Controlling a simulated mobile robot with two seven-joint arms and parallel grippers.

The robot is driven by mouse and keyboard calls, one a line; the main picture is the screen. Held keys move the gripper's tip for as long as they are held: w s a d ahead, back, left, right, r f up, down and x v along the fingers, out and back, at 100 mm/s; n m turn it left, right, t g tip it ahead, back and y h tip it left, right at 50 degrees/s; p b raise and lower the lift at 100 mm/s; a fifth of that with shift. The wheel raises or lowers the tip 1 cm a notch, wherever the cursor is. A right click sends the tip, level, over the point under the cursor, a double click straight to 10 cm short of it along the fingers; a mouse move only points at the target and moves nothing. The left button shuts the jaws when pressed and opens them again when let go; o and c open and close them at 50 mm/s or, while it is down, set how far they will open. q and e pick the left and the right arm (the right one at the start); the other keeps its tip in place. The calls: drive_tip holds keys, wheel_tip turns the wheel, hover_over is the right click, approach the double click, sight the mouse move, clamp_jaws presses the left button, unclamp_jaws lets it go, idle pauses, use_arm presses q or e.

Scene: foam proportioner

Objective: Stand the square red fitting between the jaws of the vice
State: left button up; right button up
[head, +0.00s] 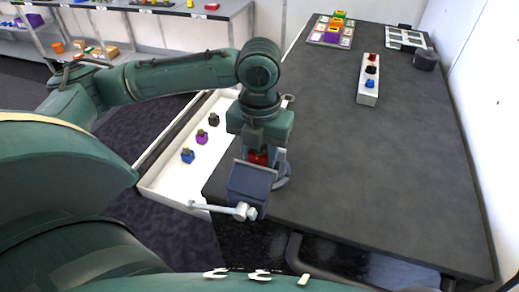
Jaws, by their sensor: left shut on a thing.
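The vice (250,187) is a blue-grey block with a silver screw handle, mounted at the near left corner of the dark table. My left gripper (260,150) points down over the vice and is shut on the square red fitting (258,158). The fitting shows as a small red patch at the vice's far side. The gripper and the vice's near part hide most of it, so I cannot tell whether it is between the jaws or touching them. My right gripper is not in view.
A white tray (165,184) with several small coloured fittings lies left of the table. A white rack (367,92) with coloured fittings stands on the dark table (350,170), with a crate of coloured blocks (330,37) at the far end. The table's middle is clear.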

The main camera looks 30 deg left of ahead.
use_arm(q)
drive_tip(key=o, duration=1.2)
drive_tip(key=shift+r+p, duration=0.6)
drive_tip(key=shift+r, duration=3.45)
